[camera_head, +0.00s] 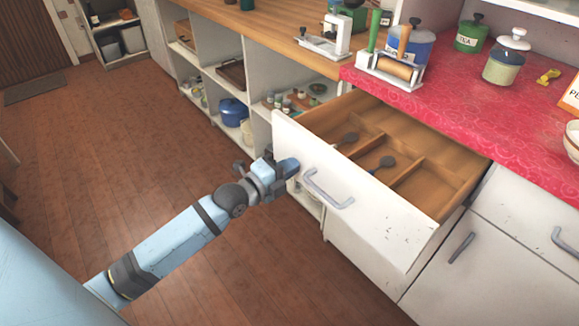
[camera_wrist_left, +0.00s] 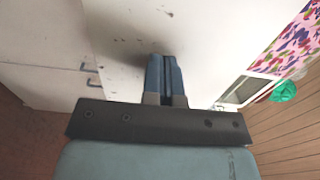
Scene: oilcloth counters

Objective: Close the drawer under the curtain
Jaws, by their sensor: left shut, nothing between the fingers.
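The drawer (camera_head: 340,195) is pulled out from under the red counter, with a white front, a grey bar handle (camera_head: 328,189) and a wooden inside. Two dark utensils lie in its compartments. My left gripper (camera_head: 288,168) is shut and empty. It is at the left end of the drawer front, left of the handle; I cannot tell whether it touches. In the left wrist view the shut fingers (camera_wrist_left: 165,75) point at a white, scuffed surface. A patterned cloth (camera_wrist_left: 292,45), maybe the curtain, shows at the upper right there. My right gripper is not in view.
The red counter (camera_head: 460,125) above holds jars, a canister and a rolling pin stand. Open shelves (camera_head: 255,95) with a blue pot (camera_head: 233,112) stand to the left. More white drawers (camera_head: 500,265) are at the right. The wooden floor (camera_head: 110,150) is clear.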

